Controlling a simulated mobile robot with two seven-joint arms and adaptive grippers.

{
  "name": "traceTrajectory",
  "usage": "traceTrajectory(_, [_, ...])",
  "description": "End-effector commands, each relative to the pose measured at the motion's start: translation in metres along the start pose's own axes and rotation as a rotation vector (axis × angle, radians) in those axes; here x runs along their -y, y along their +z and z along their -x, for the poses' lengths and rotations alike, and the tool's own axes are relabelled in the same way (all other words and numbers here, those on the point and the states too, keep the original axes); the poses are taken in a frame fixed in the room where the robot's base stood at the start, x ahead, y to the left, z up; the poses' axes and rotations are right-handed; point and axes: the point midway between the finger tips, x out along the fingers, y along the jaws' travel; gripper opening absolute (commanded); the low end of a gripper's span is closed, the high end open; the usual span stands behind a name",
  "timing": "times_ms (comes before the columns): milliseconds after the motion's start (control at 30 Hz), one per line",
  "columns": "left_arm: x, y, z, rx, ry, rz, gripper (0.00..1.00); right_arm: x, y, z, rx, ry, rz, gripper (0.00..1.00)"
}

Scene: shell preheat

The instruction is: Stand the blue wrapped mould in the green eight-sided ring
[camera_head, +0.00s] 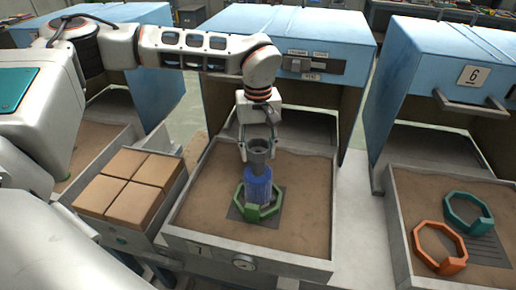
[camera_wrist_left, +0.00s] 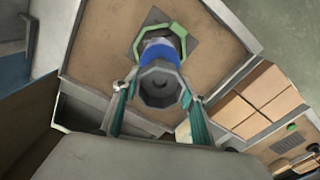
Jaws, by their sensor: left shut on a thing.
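The blue wrapped mould (camera_head: 258,186) has a grey, eight-sided open top and stands roughly upright. My left gripper (camera_head: 258,147) comes down from above and is shut on the grey top, one finger on each side. The green eight-sided ring (camera_head: 243,214) lies on a dark plate in the middle sand tray. The mould's lower end appears within the ring in the head view; whether it touches the plate is hidden. In the left wrist view, the grey mouth hides much of the blue wrap (camera_wrist_left: 158,46), with the green ring (camera_wrist_left: 178,33) beyond. My right gripper is not in view.
A grey box of brown blocks (camera_head: 128,182) stands left of the middle tray (camera_head: 250,254). The right tray (camera_head: 402,233) holds an orange ring (camera_head: 421,235) and a teal ring (camera_head: 480,204). Blue hoods (camera_head: 300,30) rise behind the trays. Sand around the green ring is clear.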

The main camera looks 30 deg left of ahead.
Motion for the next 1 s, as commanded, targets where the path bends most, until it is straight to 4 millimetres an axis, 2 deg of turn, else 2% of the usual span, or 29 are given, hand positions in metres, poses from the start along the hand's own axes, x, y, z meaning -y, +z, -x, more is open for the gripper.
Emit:
traceTrajectory(133, [0.0,0.0,-0.003,0.0,0.001,0.0,0.0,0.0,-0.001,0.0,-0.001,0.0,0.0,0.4])
traceTrajectory(167, [0.0,0.0,-0.004,0.001,-0.001,0.0,0.47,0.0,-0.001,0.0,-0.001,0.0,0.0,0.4])
traceTrajectory(200, [0.0,0.0,-0.004,0.0,-0.001,0.0,0.58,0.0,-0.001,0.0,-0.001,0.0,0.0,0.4])
traceTrajectory(533, [0.0,0.0,-0.004,0.0,-0.001,0.0,0.59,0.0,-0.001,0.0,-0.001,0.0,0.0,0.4])
traceTrajectory(667, [0.0,0.0,0.003,-0.001,0.001,0.0,0.59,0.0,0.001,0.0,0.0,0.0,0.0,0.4])
traceTrajectory(767, [-0.001,-0.001,0.017,-0.002,0.002,0.0,0.59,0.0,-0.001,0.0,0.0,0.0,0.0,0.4])
traceTrajectory(1000, [-0.001,-0.001,0.068,-0.003,0.002,0.002,0.59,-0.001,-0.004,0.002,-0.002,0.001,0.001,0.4])
